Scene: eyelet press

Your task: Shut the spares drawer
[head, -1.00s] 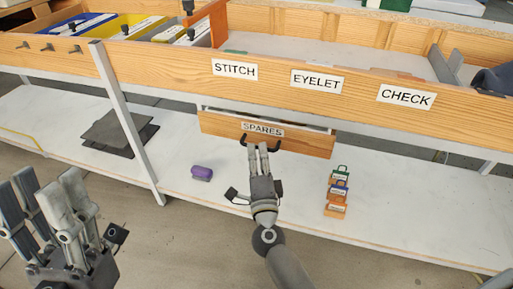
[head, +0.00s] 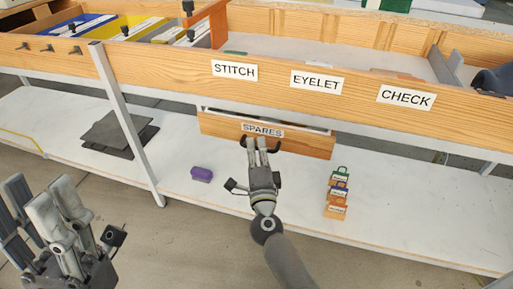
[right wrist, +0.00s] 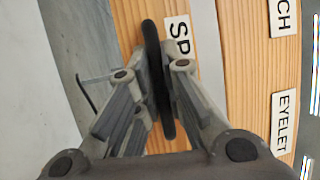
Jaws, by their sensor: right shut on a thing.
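The spares drawer (head: 222,128), wooden with a SPARES label, hangs below the bench front and stands partly open, its interior showing behind the front's top edge. It also fills much of the right wrist view (right wrist: 205,105). My right gripper (head: 260,148) is at the drawer front, shut on its black handle (head: 274,147). In the right wrist view the handle (right wrist: 152,50) runs between the fingers. My left gripper (head: 42,205) is at the lower left, open and empty, away from the drawer.
A purple object (head: 202,174) lies on the white lower shelf (head: 400,205), left of my right arm. Small coloured tagged blocks (head: 337,192) stand to its right. Dark sheets (head: 118,131) lie at the left, beyond a grey post (head: 126,125).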

